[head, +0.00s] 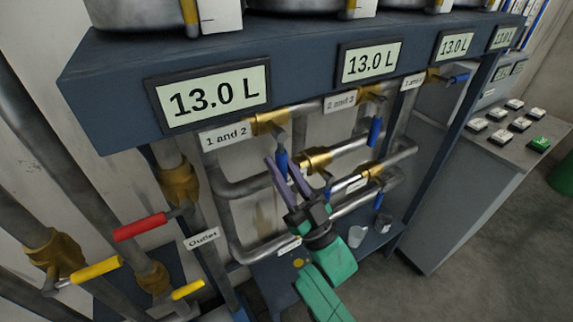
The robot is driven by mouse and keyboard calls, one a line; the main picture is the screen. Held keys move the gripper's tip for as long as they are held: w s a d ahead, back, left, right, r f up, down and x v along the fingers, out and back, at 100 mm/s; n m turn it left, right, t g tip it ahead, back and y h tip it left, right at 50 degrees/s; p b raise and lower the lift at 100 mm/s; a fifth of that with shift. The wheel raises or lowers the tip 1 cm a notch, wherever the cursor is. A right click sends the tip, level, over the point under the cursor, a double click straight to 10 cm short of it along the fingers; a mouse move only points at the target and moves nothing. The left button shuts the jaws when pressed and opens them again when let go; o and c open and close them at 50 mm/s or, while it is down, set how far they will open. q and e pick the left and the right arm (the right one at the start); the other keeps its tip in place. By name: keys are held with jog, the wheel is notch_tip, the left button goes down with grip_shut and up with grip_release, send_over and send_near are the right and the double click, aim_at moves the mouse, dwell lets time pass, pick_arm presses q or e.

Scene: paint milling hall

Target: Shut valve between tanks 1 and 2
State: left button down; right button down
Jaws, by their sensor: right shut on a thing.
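The "1 and 2" label (224,134) sits on the upper pipe below the first tank display. Beside it is a brass valve (268,122) with a blue handle (282,160) that hangs down, across the run of the pipe. My right gripper (281,170) reaches up from below, with its purple fingers on either side of this blue handle, shut on it. The lower end of the handle is partly hidden by the fingers. My left gripper is not in view.
The "2 and 3" valve (368,95) has a blue handle (375,131) to the right. More pipes and brass valves (315,160) lie behind my right gripper. Red (140,227) and yellow handles (96,270) stand at left. A button console (480,165) is at right.

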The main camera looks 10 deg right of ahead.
jog(key=shift+a+f+m+h, duration=0.1)
jog(key=shift+m+h, duration=0.2)
jog(key=shift+m, duration=0.3)
jog(key=c, duration=0.7)
grip_release()
jog(key=b+v, duration=0.5)
jog(key=v, duration=0.9)
jog(key=shift+s+f, duration=0.15)
jog(key=shift+f, duration=0.15)
